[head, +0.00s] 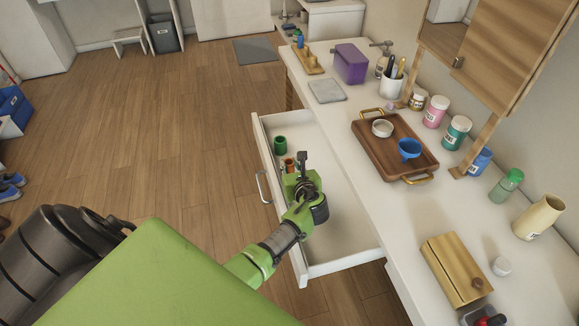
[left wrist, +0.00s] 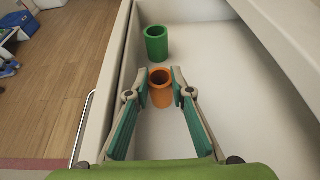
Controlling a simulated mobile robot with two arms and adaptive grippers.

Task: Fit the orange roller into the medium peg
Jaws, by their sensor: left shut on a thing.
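The orange roller (head: 289,162) is a short hollow cylinder standing in the open drawer, partly hidden by my left arm. In the left wrist view the orange roller (left wrist: 161,93) is upright between the two fingertips, its open top facing up. My left gripper (head: 291,170) reaches down into the drawer and is shut on the orange roller; its fingers also show in the left wrist view (left wrist: 160,88). A wooden peg board (head: 308,64) stands at the far end of the counter with small coloured pieces on it; I cannot tell which peg is the medium one. My right gripper is out of view.
A green roller (left wrist: 156,43) stands just beyond the orange one in the white drawer (head: 340,248). On the counter are a grey slab (head: 327,90), a purple box (head: 350,63), a wooden tray (head: 376,158) and several jars. The drawer's right part is bare.

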